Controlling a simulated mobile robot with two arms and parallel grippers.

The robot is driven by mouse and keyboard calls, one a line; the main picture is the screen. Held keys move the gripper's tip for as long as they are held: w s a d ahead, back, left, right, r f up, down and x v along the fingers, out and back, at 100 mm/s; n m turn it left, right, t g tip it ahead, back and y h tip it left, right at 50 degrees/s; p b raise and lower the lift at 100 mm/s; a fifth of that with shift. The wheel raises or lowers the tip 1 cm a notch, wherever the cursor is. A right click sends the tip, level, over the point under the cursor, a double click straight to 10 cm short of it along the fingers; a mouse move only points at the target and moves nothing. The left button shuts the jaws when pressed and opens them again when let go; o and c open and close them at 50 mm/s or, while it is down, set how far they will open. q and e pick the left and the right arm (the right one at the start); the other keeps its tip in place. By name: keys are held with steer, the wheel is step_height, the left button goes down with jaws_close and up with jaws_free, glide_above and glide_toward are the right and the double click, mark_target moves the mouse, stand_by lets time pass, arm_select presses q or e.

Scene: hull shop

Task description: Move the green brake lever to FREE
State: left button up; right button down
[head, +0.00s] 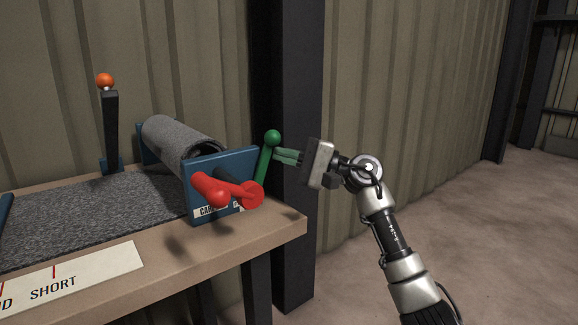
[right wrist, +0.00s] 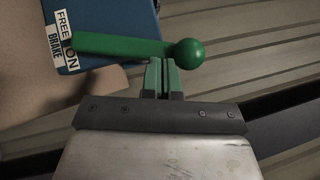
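The green brake lever (head: 265,162) stands up with a slight tilt on the right side of a blue winch housing (head: 240,160), its round green knob on top. In the right wrist view the lever (right wrist: 120,46) lies across the picture, its base end by the ON label (right wrist: 71,58). The FREE (right wrist: 63,22) and BRAKE labels are beside it. My right gripper (head: 276,156) is right of the lever, just below the knob. Its green fingers (right wrist: 163,65) are together with nothing visible between them. Their tips are at the lever's edge; I cannot tell whether they touch. My left gripper is out of view.
A red crank handle (head: 228,191) sticks out from the front of the housing. A grey roll (head: 178,135) and an orange-knobbed lever (head: 110,125) are to the left on the workbench (head: 200,250). A dark post (head: 298,240) stands behind my gripper. The floor at right is clear.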

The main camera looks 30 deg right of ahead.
steer(key=shift+a+r+n+g+h, duration=0.55)
steer(key=shift+a+n, duration=0.3)
steer(key=shift+n, duration=0.25)
